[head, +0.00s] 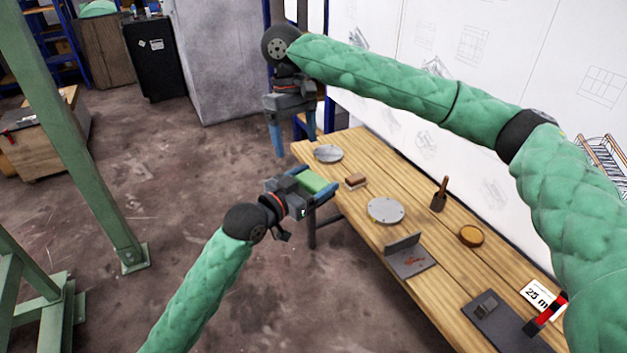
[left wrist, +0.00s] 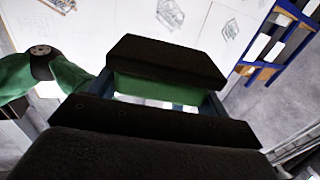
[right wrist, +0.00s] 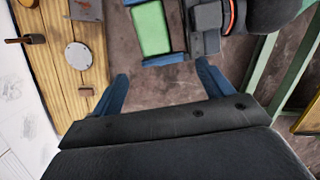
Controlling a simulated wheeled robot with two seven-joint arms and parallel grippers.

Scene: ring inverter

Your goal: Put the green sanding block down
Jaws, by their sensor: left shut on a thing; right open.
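The green sanding block (head: 313,181) is a flat green block held between the fingers of my left gripper (head: 318,192). My left gripper is shut on it, off the near left edge of the wooden table (head: 365,153), at about the table's far half. The block also shows in the left wrist view (left wrist: 155,90), partly hidden by the gripper body, and in the right wrist view (right wrist: 151,28). My right gripper (head: 293,135) is open and empty, beyond the table's far left corner, with its blue fingers pointing down; they show apart in the right wrist view (right wrist: 163,88).
On the table are a round grey disc (head: 328,153), a small brown brush (head: 356,181), a larger metal disc (head: 386,210), an angled metal plate (head: 408,258), a dark wooden-handled tool (head: 439,196) and a round wooden piece (head: 471,236). A green post (head: 75,130) stands at left.

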